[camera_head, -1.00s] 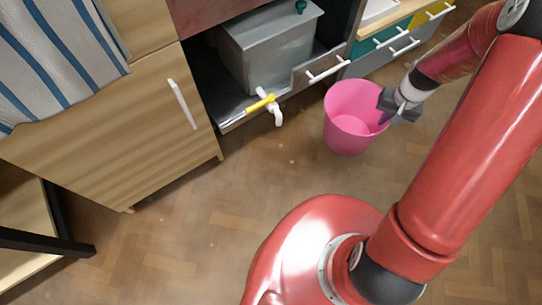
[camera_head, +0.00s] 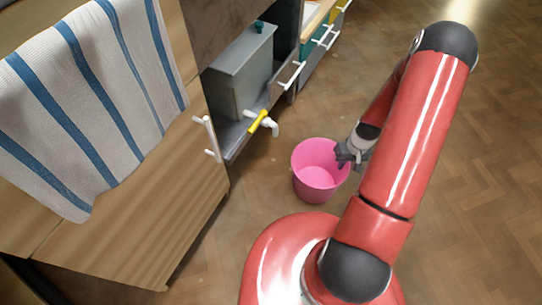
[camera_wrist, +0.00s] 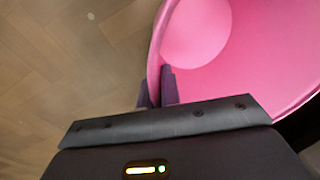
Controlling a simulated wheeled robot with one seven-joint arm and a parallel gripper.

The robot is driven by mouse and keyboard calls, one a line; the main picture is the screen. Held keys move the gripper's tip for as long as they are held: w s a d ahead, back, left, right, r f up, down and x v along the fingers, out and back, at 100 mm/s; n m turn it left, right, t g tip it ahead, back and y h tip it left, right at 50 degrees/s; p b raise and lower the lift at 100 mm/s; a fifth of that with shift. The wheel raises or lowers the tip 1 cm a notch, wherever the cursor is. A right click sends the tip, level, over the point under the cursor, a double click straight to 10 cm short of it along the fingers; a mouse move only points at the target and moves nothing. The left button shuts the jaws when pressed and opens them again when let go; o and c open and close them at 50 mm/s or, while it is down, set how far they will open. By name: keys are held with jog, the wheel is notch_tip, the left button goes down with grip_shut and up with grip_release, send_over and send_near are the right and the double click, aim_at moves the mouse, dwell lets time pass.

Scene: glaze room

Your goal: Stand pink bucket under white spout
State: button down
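The pink bucket (camera_head: 312,190) is upright and empty, in the middle of the head view. My gripper (camera_head: 350,154) is at its right rim. In the wrist view the two dark fingers (camera_wrist: 157,90) sit on either side of the bucket wall (camera_wrist: 205,85), closed on the rim. The white spout (camera_head: 274,128) with a yellow lever (camera_head: 258,122) sticks out at the front of the grey tank (camera_head: 241,72). The bucket is apart from the spout, lower right of it in the head view. I cannot tell whether the bucket touches the floor.
The tank stands in an open cabinet bay (camera_head: 240,135). A wooden cabinet (camera_head: 150,215) with white handles and a striped towel (camera_head: 85,95) is at left. Drawers with white handles (camera_head: 327,38) run beyond the tank. The wooden floor (camera_head: 460,200) at right is clear.

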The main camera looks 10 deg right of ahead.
aim_at(309, 144)
jog(key=shift+w+f, duration=0.55)
jog(key=w+a, duration=0.2)
jog(key=a, duration=0.1)
jog(key=w+a, duration=0.3)
jog(key=a, duration=0.1)
jog(key=w+a+b, duration=0.1)
jog(key=w+a, duration=0.1)
jog(key=a, duration=0.2)
jog(key=shift+w, duration=0.4)
jog(key=w+a, duration=0.1)
jog(key=w+a+f, duration=0.1)
jog(key=shift+a+f, duration=0.2)
jog(key=shift+a, duration=0.1)
jog(key=shift+s, duration=0.1)
jog(key=shift+f+b, duration=0.2)
jog(key=shift+b, duration=0.2)
jog(key=c, duration=1.6)
grip_release()
jog(key=shift+r, duration=0.2)
